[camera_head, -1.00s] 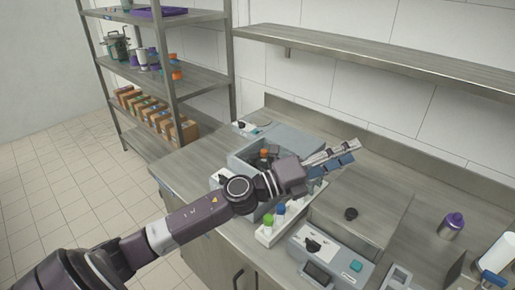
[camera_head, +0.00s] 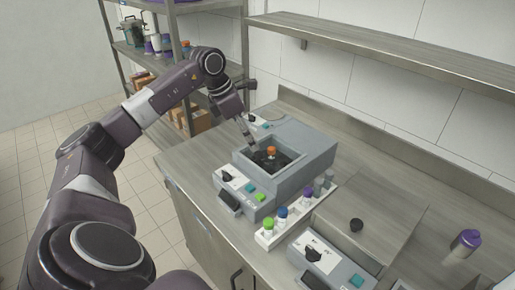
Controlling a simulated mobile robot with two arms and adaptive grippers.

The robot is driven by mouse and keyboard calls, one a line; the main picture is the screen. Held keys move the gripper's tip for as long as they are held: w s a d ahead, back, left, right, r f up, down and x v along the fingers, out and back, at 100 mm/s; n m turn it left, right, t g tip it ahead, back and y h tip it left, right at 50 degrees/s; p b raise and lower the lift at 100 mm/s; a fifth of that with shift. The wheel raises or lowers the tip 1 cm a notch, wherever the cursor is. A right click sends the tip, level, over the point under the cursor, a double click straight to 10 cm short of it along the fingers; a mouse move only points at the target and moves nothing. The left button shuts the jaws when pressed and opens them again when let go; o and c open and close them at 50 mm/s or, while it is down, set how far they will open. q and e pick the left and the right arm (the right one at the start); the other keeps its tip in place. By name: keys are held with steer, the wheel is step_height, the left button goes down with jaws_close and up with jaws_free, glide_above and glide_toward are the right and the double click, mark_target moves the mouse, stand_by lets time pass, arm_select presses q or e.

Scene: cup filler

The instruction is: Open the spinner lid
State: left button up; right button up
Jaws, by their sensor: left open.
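The grey boxy machine that looks like the spinner (camera_head: 312,152) stands on the steel counter. Its dark square well is uncovered, and an orange-topped piece (camera_head: 271,151) shows inside. I cannot make out a separate lid for certain. My left gripper (camera_head: 249,141) points down, open, at the far-left rim of the well. Whether it touches the rim is unclear. My right gripper is not in view.
A white rack (camera_head: 266,238) of colour-capped tubes stands in front of the machine. A purple-capped bottle (camera_head: 466,242) stands farther right. Shelves rise behind.

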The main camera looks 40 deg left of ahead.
mark_target(258, 153)
arm_select(q)
steer(key=p+x, duration=0.1)
steer(key=x, duration=0.5)
steer(key=shift+c, duration=0.5)
jaws_close()
steer(key=shift+w, duration=0.1)
